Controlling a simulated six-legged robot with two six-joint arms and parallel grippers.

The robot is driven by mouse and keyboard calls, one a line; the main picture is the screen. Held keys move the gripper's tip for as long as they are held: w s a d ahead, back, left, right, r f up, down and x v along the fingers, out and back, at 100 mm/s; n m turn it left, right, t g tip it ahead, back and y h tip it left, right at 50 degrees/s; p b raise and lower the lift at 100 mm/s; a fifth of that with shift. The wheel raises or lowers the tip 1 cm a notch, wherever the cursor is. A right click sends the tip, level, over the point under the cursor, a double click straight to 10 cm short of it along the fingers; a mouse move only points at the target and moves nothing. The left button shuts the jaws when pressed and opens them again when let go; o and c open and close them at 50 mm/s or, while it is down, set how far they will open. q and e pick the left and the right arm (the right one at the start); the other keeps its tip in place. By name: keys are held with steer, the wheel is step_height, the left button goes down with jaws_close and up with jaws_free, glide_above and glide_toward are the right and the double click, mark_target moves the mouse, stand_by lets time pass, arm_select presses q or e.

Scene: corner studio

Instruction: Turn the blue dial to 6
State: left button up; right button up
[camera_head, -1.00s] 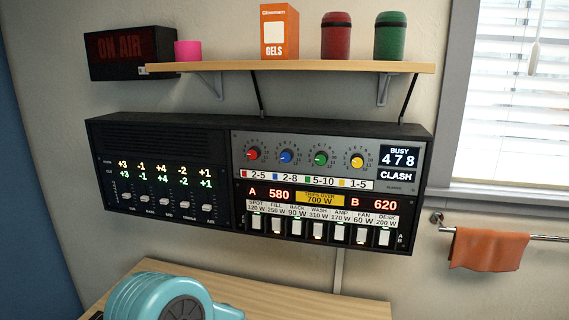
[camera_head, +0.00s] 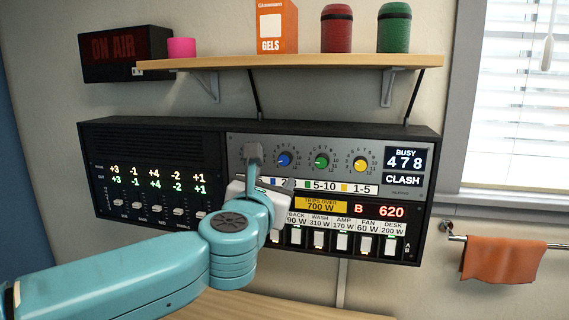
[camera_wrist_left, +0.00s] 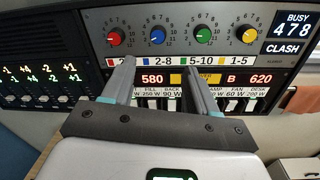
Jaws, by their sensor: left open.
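The blue dial (camera_head: 284,159) is on the grey upper-right panel (camera_head: 393,192), between the hidden red dial's place and the green dial (camera_head: 321,160). It also shows in the wrist view (camera_wrist_left: 158,34); its exact setting is too small to read surely. My left gripper (camera_head: 270,168) is in front of the panel, just below and left of the blue dial, apart from it. In the wrist view its two fingers (camera_wrist_left: 159,66) are spread, empty, and point up toward the dial row below the blue dial. The head view hides the red dial behind a finger; the wrist view shows it (camera_wrist_left: 114,38). My right gripper is out of view.
A yellow dial (camera_head: 361,164) and a display reading BUSY 478 CLASH (camera_head: 403,163) are to the right. Below are label strips and white switches (camera_head: 341,242); sliders (camera_head: 178,211) are left. A shelf (camera_head: 330,60) with cans and a box overhangs the console.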

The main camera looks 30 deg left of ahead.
mark_target(284, 161)
arm_select(q)
steer(key=p+x, duration=0.3)
steer(key=x, duration=0.9)
steer(key=shift+a, duration=0.2)
steer(key=shift+w+a, duration=0.15)
steer(key=shift+a, duration=0.1)
steer(key=shift+d, duration=0.1)
steer(key=shift+w+d, duration=0.1)
steer(key=c, duration=1.1)
